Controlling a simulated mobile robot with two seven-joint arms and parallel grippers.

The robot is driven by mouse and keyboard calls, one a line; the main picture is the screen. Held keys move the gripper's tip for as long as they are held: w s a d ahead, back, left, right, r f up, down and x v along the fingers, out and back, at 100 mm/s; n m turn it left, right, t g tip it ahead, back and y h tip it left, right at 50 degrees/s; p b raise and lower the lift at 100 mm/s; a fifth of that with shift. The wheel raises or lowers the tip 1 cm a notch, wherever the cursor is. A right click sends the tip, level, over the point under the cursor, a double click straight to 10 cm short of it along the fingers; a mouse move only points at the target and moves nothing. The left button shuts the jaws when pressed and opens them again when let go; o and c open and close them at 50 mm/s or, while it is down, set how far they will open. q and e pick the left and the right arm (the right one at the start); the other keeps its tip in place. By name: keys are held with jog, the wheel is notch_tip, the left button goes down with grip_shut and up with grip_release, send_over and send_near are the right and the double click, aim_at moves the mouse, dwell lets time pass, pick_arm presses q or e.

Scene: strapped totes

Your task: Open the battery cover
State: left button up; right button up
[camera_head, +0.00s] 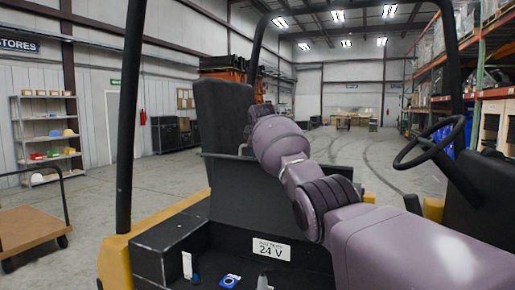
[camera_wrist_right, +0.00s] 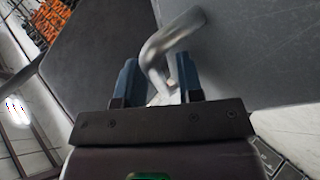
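The battery cover (camera_head: 260,205) is a dark panel of the yellow and black truck. It stands tilted up with the black seat (camera_head: 222,115) behind it, and a dark open space shows in front of it. A bent silver handle (camera_wrist_right: 172,38) is on the cover in the right wrist view. In the head view my right arm reaches across to the cover's upper edge and hides the fingers. My left gripper is not in view.
A white "24 V" label (camera_head: 271,250) and a blue round part (camera_head: 230,281) are low in the compartment. The steering wheel (camera_head: 429,142) is at right. A black post (camera_head: 130,115) rises at left. A flat cart (camera_head: 28,230) stands beyond it.

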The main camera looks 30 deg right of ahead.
jog(key=shift+f, duration=0.15)
jog(key=shift+s+a+r+b, duration=0.15)
jog(key=shift+s+r+b, duration=0.2)
jog(key=shift+s+b, duration=0.05)
jog(key=b+v, duration=0.2)
jog(key=v, duration=0.7)
jog(key=shift+s+a+r, duration=0.1)
jog(key=shift+s+r, duration=0.15)
jog(key=shift+r, duration=0.1)
